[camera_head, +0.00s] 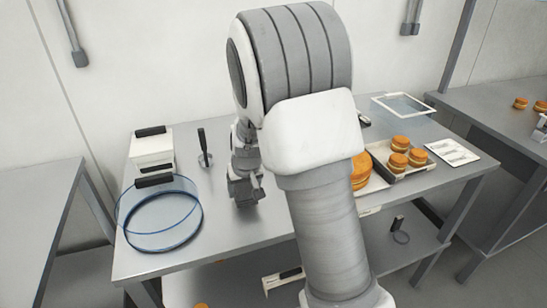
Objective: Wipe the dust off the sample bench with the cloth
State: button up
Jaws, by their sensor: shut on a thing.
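The sample bench (228,228) is a grey steel table in the middle of the head view, with a lower shelf. My gripper (244,184) points down over its left-middle part, close above or at the surface. It is shut on a small dark grey piece that looks like the cloth, but the piece is too small and dark to be sure. I cannot tell whether it touches the bench top. No dust stands out on the bare steel that I see. My arm hides the middle of the bench.
A clear round dish with a blue rim (160,244) and a white box with a black handle (152,152) stand at left. A dark-handled tool (203,148) is behind.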

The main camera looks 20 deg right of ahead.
jog(key=shift+r+p, duration=1.6)
jog(key=shift+r, duration=1.05)
jog(key=shift+f, duration=0.1)
